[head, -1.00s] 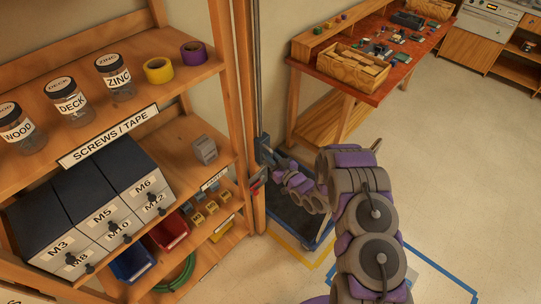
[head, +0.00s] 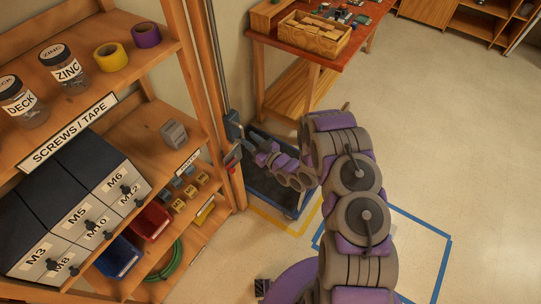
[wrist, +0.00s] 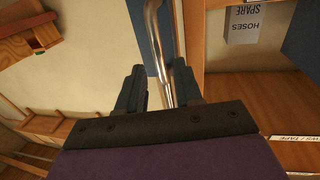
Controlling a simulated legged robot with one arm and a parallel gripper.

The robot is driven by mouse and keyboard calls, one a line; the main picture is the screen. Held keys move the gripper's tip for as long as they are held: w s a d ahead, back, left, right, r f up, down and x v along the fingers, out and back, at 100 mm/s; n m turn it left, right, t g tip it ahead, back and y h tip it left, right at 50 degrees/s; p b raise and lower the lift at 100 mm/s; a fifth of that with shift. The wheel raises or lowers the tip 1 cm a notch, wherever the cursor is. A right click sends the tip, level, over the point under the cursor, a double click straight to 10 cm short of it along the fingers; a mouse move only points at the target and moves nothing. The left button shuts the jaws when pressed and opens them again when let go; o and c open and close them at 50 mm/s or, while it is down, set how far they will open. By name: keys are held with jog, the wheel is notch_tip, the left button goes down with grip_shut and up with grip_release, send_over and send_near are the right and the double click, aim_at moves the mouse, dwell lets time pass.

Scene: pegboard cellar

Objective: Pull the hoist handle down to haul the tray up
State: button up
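A bent shiny metal bar, which looks like the hoist handle (wrist: 154,25), runs down between my gripper's two dark fingers in the wrist view. My gripper (wrist: 157,75) is open around it, with the bar close to the right finger and a gap on the left. I cannot tell whether that finger touches it. In the head view my gripper (head: 240,134) is at the upright rail (head: 213,75) beside the shelf; the handle is too small to make out there. A dark tray with a blue rim (head: 294,214) sits low on the floor below my arm.
A wooden shelf (head: 150,115) with jars, tape rolls, drawers and bins stands close on the left. A red-topped workbench (head: 280,38) with a wooden box stands behind. Yellow and blue tape (head: 440,262) marks the floor; the floor at right is clear.

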jog(key=v, duration=1.2)
jog(key=shift+s+d, duration=0.15)
jog(key=shift+f, duration=0.1)
